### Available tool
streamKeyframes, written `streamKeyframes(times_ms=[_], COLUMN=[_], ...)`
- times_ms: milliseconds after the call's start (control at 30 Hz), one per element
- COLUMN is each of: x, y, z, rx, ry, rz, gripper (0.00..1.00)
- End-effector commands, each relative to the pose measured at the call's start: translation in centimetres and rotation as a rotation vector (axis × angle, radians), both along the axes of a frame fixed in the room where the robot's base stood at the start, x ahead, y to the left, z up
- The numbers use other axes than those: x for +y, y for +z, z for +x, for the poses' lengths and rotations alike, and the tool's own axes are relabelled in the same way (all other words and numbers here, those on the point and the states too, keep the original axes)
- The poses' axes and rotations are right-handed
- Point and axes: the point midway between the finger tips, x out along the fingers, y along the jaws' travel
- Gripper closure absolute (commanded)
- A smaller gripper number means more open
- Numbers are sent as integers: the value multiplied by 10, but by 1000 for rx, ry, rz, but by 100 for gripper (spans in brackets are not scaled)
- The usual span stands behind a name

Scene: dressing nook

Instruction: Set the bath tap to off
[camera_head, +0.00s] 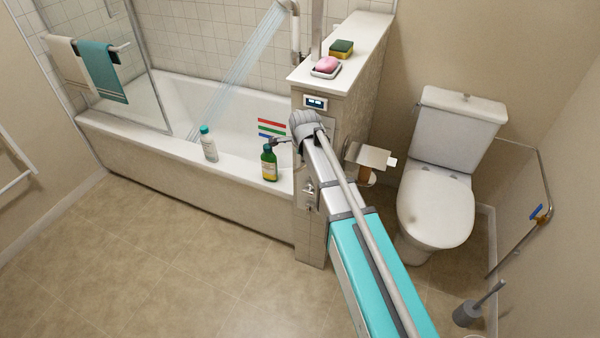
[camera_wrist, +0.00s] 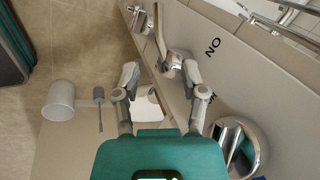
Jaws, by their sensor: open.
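In the head view, water (camera_head: 235,70) streams from a shower head into the white bath (camera_head: 165,100). In the wrist view, a chrome lever (camera_wrist: 172,68) that looks like the bath tap stands on a pale panel. The panel bears an upside-down "ON" marking; a second marking is mostly hidden by my right finger. My gripper (camera_wrist: 160,75) is open and empty, with the lever's end between its fingertips in the picture; I cannot tell if they touch. In the head view my gripper (camera_head: 280,142) is small, beside the tiled pillar, and my arm hides part of the pillar's face.
Pink soap (camera_head: 326,64) and a sponge (camera_head: 341,48) lie on the pillar ledge. A chrome fitting (camera_head: 309,190) sits lower on the pillar. The toilet (camera_head: 437,205) is right; floor left is clear.

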Motion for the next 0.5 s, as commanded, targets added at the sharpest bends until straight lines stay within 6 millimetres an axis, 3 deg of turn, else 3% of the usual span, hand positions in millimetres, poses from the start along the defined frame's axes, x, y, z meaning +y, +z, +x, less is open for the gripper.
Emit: streamKeyframes(times_ms=[500], x=[2], y=[-43], z=[14], rx=[0], ry=[0], rz=[0], gripper=[45])
